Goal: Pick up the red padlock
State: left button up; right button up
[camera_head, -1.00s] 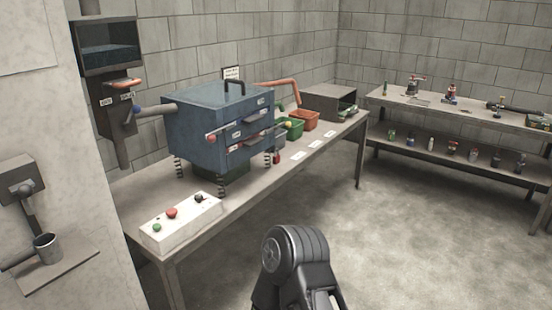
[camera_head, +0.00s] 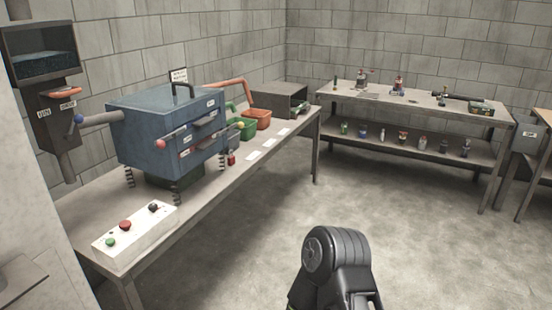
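A small red object (camera_head: 231,160) sits on the near workbench at the right foot of the blue machine. It may be the red padlock, but it is too small to tell. A dark joint of one of my arms (camera_head: 335,265) shows at the bottom centre, over the floor and well apart from the bench. Neither gripper's fingers can be seen.
The blue machine (camera_head: 165,133) on spring legs stands on the long workbench (camera_head: 215,190). A white button box (camera_head: 135,233) is at its near end. Green (camera_head: 242,129) and orange (camera_head: 257,119) bins stand behind. A two-level shelf table (camera_head: 400,145) holds small items. The floor between is clear.

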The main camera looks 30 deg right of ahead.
aim_at(230, 160)
jog(key=i+l+z, duration=0.6)
jog(key=i+z, duration=0.6)
jog(key=i, duration=1.65)
